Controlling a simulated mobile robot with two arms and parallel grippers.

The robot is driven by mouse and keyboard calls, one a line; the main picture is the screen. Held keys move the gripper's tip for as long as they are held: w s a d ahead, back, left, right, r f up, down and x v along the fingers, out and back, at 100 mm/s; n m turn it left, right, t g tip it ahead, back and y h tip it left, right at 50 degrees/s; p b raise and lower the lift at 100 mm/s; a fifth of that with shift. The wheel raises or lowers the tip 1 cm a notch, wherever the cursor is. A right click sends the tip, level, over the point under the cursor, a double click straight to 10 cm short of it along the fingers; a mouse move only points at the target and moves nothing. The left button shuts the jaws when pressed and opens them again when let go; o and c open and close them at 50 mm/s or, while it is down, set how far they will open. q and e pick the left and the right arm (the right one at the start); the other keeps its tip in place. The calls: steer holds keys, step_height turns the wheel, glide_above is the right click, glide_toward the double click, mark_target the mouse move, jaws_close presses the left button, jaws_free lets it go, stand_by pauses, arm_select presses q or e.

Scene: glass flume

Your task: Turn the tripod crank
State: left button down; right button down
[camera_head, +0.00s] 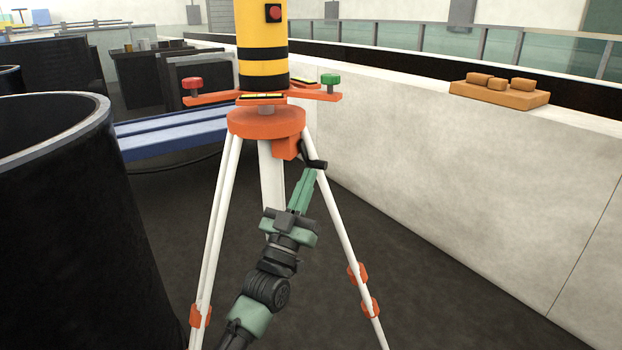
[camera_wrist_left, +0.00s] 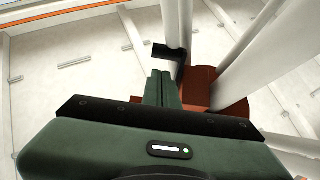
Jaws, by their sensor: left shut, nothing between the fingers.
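The tripod (camera_head: 266,122) has an orange head, white legs and orange leg clamps. A yellow and black instrument (camera_head: 262,45) stands on its top plate. The black crank (camera_head: 313,159) sticks out to the right of an orange block (camera_head: 287,147) under the head. It also shows in the left wrist view (camera_wrist_left: 168,52), just beyond my fingertips. My left gripper (camera_head: 306,174) is shut with nothing between its green fingers. Its tips are at the crank, close below it; I cannot tell whether they touch. In the left wrist view the fingers (camera_wrist_left: 161,80) are together. My right gripper is not in view.
A large black cylinder (camera_head: 70,220) stands close on the left. A pale wall (camera_head: 480,180) runs along the right, with an orange tray of blocks (camera_head: 498,93) on top. A blue bench (camera_head: 170,137) lies behind the tripod. The dark floor (camera_head: 440,310) at front right is clear.

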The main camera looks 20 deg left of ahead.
arm_select(q)
steer(key=shift+w+d+f, duration=0.1)
steer(key=shift+w, duration=0.85)
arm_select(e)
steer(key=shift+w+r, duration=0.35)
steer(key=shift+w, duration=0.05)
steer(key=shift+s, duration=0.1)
arm_select(q)
steer(key=shift+w, duration=0.25)
steer(key=shift+w+d, duration=0.1)
steer(key=shift+w, duration=0.1)
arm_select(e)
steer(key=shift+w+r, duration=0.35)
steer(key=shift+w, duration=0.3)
